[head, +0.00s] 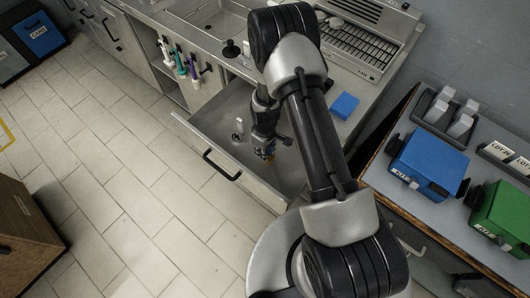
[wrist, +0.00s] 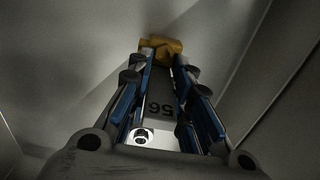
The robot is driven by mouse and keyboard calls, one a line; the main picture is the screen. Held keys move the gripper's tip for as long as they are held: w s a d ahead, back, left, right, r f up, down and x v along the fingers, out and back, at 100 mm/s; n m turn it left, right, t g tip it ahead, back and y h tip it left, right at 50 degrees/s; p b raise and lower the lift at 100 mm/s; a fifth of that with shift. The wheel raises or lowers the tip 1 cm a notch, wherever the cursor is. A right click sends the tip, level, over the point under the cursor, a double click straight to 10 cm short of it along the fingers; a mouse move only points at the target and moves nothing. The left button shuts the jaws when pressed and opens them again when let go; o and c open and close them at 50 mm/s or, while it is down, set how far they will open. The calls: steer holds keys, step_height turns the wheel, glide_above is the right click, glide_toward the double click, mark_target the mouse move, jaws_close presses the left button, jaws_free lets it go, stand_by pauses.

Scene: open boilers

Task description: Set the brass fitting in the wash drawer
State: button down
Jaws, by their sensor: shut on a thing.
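The brass fitting (wrist: 161,45) is yellow and sits between the tips of my gripper (wrist: 160,62) in the wrist view. My gripper (head: 266,153) is shut on it, pointing down inside the open wash drawer (head: 190,132). In the head view only a small orange-yellow bit of the fitting (head: 269,156) shows under the fingers. The drawer is pulled out from the sink counter and its pale floor lies below. I cannot tell whether the fitting touches the floor.
A small pale item (head: 238,128) stands in the drawer left of my gripper. A grey piece marked 56 (wrist: 160,105) shows between my fingers in the wrist view. A blue block (head: 344,106) lies on the counter. Blue (head: 430,162) and green (head: 503,214) boxes stand at right.

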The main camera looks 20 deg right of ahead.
steer(key=shift+f, duration=0.4)
steer(key=shift+f, duration=0.2)
steer(key=c, duration=1.4)
jaws_free()
steer(key=shift+c, duration=0.2)
steer(key=shift+r, duration=0.15)
